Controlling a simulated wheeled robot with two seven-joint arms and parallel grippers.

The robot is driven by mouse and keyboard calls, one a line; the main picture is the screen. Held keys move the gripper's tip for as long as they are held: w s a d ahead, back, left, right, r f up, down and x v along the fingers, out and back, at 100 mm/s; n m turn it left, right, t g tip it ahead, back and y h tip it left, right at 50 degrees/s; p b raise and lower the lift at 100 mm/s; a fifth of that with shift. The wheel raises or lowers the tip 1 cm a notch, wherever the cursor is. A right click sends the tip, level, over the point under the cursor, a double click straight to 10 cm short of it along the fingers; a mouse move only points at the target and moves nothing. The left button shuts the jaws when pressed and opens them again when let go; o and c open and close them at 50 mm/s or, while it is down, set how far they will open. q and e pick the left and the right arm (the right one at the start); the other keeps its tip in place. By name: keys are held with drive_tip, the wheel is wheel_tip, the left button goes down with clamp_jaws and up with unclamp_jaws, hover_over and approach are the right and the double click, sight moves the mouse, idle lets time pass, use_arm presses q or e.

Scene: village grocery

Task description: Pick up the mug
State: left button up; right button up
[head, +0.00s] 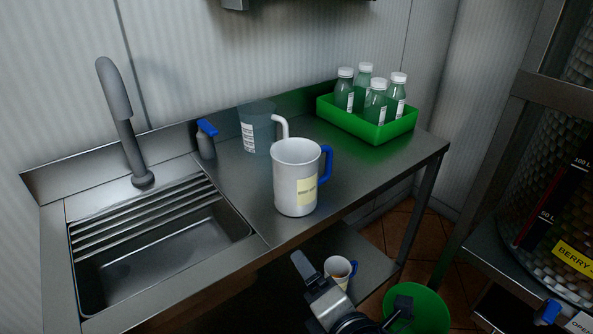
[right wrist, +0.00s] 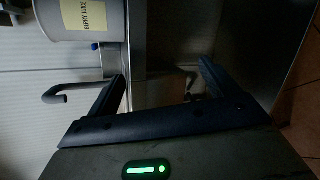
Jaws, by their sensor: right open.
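A large white mug (head: 291,182) with a blue handle and a yellow label stands upright on the steel counter in the head view. Its handle points right. Part of it, with a label reading "BERRY JUICE", shows at the upper left of the right wrist view (right wrist: 115,22). My right gripper (right wrist: 162,70) is open, with nothing between its fingers, and is apart from this mug. A smaller-looking white mug (head: 337,266) with a blue handle stands below the counter, beyond my right arm. My left gripper is out of view.
A sink (head: 160,262) with a tap (head: 117,95) lies left of the mug. Behind it stand a clear jug (head: 258,130) and a blue-topped bottle (head: 206,142). A green crate (head: 378,131) holds several bottles. A green round object (head: 428,305) and a rack (head: 492,245) are at right.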

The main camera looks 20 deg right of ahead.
sight(301, 184)
wheel_tip(301, 184, up, 10)
drive_tip(key=w+r+n+t+h+p, duration=0.15)
drive_tip(key=n+t, duration=0.25)
drive_tip(key=n, duration=0.8)
drive_tip(key=shift+h, duration=0.45)
drive_tip(key=w, duration=0.3)
drive_tip(key=w+d, duration=0.1)
drive_tip(key=w, duration=0.3)
drive_tip(key=w+f, duration=0.1)
drive_tip(key=w, duration=0.3)
drive_tip(key=shift+d, duration=0.25)
drive_tip(key=shift+w+d+f, duration=0.15)
drive_tip(key=shift+w+f, duration=0.05)
drive_tip(key=shift+w, duration=1.2)
drive_tip(key=shift+w+d+f, duration=0.1)
drive_tip(key=shift+w+f, duration=0.1)
drive_tip(key=shift+w, duration=1.2)
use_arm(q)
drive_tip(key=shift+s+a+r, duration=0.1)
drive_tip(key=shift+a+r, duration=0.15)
use_arm(e)
drive_tip(key=c, duration=0.9)
drive_tip(key=shift+r, duration=0.15)
drive_tip(key=shift+c, duration=0.2)
